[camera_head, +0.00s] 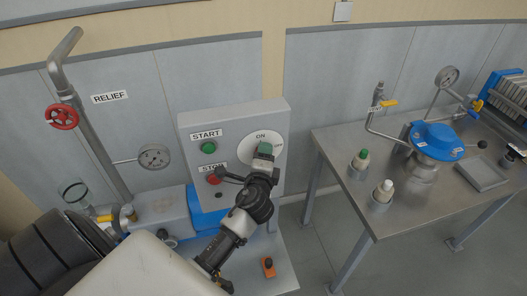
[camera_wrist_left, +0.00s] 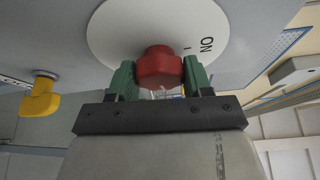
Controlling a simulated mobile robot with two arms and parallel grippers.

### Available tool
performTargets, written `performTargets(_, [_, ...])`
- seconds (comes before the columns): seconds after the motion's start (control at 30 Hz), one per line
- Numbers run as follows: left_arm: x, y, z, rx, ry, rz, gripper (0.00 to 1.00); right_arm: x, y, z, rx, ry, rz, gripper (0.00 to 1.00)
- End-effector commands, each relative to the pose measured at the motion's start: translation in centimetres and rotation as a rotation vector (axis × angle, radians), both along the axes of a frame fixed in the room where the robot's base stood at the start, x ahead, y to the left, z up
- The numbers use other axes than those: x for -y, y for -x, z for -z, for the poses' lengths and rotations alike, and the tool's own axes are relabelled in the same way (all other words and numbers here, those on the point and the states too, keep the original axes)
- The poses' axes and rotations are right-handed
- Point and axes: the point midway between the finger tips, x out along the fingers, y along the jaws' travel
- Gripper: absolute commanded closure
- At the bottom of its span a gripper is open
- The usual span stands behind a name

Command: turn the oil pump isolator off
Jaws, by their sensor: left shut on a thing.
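The isolator is a white round dial (camera_head: 276,137) marked ON, on the right of the grey control box (camera_head: 236,117). In the left wrist view the dial (camera_wrist_left: 110,30) carries a red knob (camera_wrist_left: 160,66) at its centre. My left gripper (camera_head: 264,150) is at the dial, its green fingers on both sides of the knob and shut on it. In the head view the gripper hides the knob and part of the dial. I cannot tell exactly which way the knob points. My right gripper is not in view.
The green START button (camera_head: 208,147) and red STOP button (camera_head: 213,180) sit left of the dial, STOP close to my wrist. A gauge (camera_head: 154,157) and red handwheel (camera_head: 62,117) are at left. A steel table (camera_head: 338,150) with bottles and a blue-topped vessel (camera_head: 437,140) stands at right.

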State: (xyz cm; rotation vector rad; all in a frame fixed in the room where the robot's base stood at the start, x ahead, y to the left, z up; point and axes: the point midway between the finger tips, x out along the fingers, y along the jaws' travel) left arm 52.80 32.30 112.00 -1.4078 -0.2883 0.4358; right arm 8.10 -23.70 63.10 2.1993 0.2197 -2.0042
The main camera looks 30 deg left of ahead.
Motion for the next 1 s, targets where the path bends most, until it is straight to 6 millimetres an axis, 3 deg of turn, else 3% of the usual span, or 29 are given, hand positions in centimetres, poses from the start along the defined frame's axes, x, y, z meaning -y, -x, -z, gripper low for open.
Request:
performTargets(0.43, [-0.08,-0.02,-0.10,-0.008,-0.013,-0.001,0.74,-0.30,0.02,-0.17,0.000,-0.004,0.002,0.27])
performTargets(0.47, [-0.08,-0.02,-0.10,-0.007,-0.012,-0.001,0.49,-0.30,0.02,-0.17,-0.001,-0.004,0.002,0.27])
performTargets(0.6, [-0.06,-0.02,-0.07,-0.008,-0.011,-0.001,0.27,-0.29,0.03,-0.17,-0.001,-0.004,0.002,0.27])
performTargets(1.0, [0.40,0.70,0.10,-0.008,-0.008,0.001,0.24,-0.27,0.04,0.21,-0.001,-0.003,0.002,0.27])
